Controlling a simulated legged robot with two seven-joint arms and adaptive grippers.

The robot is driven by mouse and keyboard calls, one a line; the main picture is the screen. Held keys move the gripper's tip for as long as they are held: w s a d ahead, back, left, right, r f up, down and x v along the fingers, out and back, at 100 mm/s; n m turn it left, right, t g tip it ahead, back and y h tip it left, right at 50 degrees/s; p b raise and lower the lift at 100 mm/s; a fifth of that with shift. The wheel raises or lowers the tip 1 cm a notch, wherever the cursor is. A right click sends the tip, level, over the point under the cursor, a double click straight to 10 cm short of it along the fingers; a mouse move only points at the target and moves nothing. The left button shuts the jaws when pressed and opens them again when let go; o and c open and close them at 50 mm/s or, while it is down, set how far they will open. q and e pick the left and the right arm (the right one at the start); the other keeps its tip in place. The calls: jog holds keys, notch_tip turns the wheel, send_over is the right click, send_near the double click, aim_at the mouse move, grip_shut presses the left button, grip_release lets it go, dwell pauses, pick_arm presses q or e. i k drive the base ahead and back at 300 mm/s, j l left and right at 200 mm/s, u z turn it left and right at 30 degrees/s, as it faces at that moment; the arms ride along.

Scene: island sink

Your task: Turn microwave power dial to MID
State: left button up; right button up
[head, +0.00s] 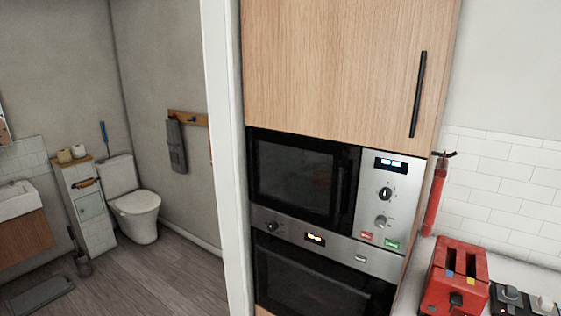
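The microwave (295,180) is built into a wooden cabinet, with a dark door on its left. Its silver control panel (372,211) on the right has a lit display (391,165). Below the display is an upper dial (385,194) with a dark ring and a light mark that looks about upright. Under it is a grey lower dial (381,222). The labels are too small to read, so I cannot tell which dial is for power or its setting. A red button (366,236) and a green button (392,244) sit at the bottom. Neither gripper is in view.
An oven (320,280) sits directly below the microwave. A red toaster (455,280) stands on the counter at the right, beside a dark appliance with knobs (520,300). A red extinguisher-like cylinder (435,200) hangs by the cabinet. A white door frame (228,160) borders the bathroom at left.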

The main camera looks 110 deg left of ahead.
aim_at(380, 221)
jog(key=u, duration=3.25)
